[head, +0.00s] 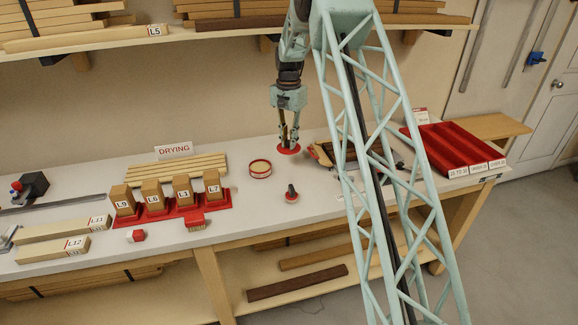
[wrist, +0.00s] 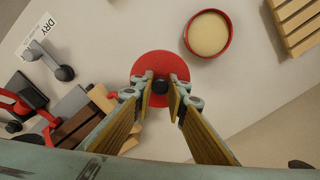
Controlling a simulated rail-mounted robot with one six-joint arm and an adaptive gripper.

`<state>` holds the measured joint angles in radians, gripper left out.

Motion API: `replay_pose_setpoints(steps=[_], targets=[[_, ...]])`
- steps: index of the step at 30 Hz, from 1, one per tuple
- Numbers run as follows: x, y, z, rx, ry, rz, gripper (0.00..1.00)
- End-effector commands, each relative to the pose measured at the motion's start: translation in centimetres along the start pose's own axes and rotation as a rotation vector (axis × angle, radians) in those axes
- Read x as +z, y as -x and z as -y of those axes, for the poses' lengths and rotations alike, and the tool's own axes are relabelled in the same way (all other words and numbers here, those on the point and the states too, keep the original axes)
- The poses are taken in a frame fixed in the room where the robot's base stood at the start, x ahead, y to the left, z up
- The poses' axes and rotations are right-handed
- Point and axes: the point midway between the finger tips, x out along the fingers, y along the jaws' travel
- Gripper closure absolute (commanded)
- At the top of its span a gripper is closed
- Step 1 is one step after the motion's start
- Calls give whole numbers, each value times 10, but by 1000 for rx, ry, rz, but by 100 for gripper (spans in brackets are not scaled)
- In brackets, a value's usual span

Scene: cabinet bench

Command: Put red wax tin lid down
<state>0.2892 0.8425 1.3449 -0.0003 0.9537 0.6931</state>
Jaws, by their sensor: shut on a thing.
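The red wax tin lid (head: 289,150) is a flat red disc with a dark knob. It also shows in the wrist view (wrist: 150,67). My gripper (head: 289,142) points down at the back of the bench, with its fingers on either side of the lid's knob. In the wrist view my gripper (wrist: 163,88) is shut on the knob, partly hiding the disc. The lid looks about level; I cannot tell its height above the bench. The red wax tin (head: 260,169) stands open to the left in the head view, showing pale wax; it also shows in the wrist view (wrist: 208,34).
A red rack with labelled blocks (head: 184,207) and slats under a DRYING sign (head: 174,150) are left. The bench between tin and front edge is mostly clear.

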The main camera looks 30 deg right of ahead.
Motion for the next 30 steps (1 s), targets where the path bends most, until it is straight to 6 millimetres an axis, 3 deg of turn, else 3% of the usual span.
replay_pose_setpoints(steps=[13,30], targets=[[1,-52,0,1,0,2,94],[0,-63,0,0,0,0,94]])
